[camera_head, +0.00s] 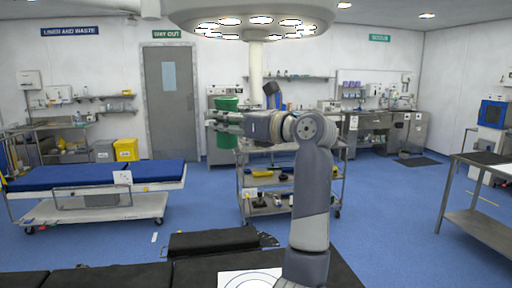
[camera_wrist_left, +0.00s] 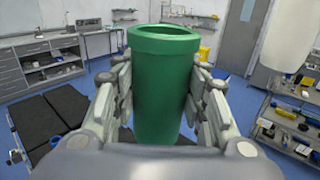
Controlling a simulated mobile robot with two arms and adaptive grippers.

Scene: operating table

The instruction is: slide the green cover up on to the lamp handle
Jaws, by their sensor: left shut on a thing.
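The green cover (camera_head: 228,103) is an upright cup-like cylinder with an open top rim. It also shows in the left wrist view (camera_wrist_left: 160,90), standing between the two fingers. My left gripper (camera_head: 222,119) is shut on it around its sides. The lamp handle (camera_head: 256,66) is a cream post hanging down from the round surgical lamp (camera_head: 250,14). In the left wrist view the handle (camera_wrist_left: 291,36) is at the upper right, apart from the cover. In the head view the cover is left of the handle and below the lamp head. My right gripper is not in view.
A steel cart (camera_head: 253,205) with tools stands behind my arm. A blue-topped bed (camera_head: 90,176) is on the left and a steel table (camera_head: 480,200) on the right. A black padded operating table (camera_head: 215,265) is in front. Air around the cover looks free.

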